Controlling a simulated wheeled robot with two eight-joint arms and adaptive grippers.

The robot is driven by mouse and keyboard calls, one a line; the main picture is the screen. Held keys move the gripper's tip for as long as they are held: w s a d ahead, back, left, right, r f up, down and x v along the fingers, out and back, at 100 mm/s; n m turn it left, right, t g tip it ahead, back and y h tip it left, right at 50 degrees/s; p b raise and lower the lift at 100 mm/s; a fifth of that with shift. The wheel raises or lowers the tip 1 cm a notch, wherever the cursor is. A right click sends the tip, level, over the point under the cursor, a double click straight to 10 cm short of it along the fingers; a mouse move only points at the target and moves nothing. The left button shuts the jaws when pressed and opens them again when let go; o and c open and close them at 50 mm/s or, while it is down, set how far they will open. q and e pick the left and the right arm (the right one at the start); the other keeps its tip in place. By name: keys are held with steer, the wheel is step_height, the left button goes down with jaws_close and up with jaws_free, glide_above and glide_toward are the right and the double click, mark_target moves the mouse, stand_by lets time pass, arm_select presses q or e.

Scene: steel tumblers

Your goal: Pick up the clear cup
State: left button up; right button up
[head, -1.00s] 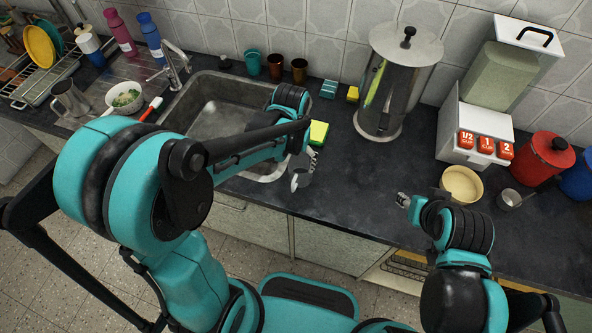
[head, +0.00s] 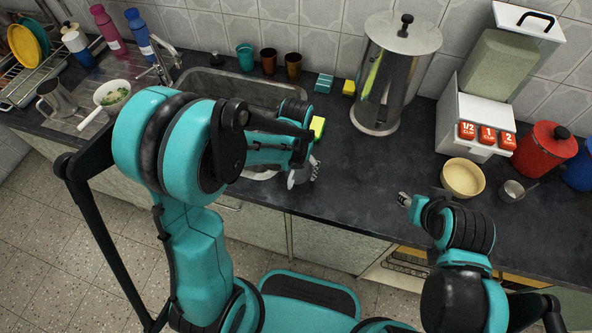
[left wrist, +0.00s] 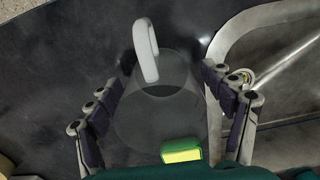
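The clear cup (left wrist: 155,105) stands on the dark counter between the two fingers of my left gripper (left wrist: 161,82) in the left wrist view. Its pale handle points to the top of that view. The fingers are spread on either side of the cup, close to its walls; I cannot tell whether they touch it. In the head view the left gripper (head: 306,172) is at the counter's front edge by the sink, and the cup is mostly hidden by it. My right gripper (head: 404,200) hangs by the counter edge, too small to read.
A yellow-green sponge (head: 318,127) lies just beyond the cup. The sink (head: 215,82) is to its left. A steel dispenser (head: 392,80) stands behind to the right, with a cream bowl (head: 462,178) farther right. The counter between them is clear.

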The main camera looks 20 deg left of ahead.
arm_select(q)
steer(key=c, duration=1.2)
steer(key=shift+r, duration=0.2)
step_height(320, 180, up, 4)
steer(key=p, duration=0.2)
steer(key=shift+r+p, duration=0.25)
steer(key=shift+p, duration=0.05)
steer(key=w+d+r+p, duration=0.3)
steer(key=w+d+r, duration=0.25)
steer(key=w, duration=0.35)
steer(key=shift+n, duration=0.4)
steer(key=s+a+f, duration=0.1)
steer(key=s+a, duration=0.1)
steer(key=a, duration=0.1)
steer(key=s+a+f, duration=0.2)
steer(key=s+a, duration=0.1)
steer(key=a, duration=0.1)
steer(key=s+a+f+b, duration=0.1)
steer(key=s+a+f, duration=0.1)
steer(key=a, duration=0.1)
steer(key=shift+s+a+f, duration=0.15)
steer(key=shift+s, duration=0.05)
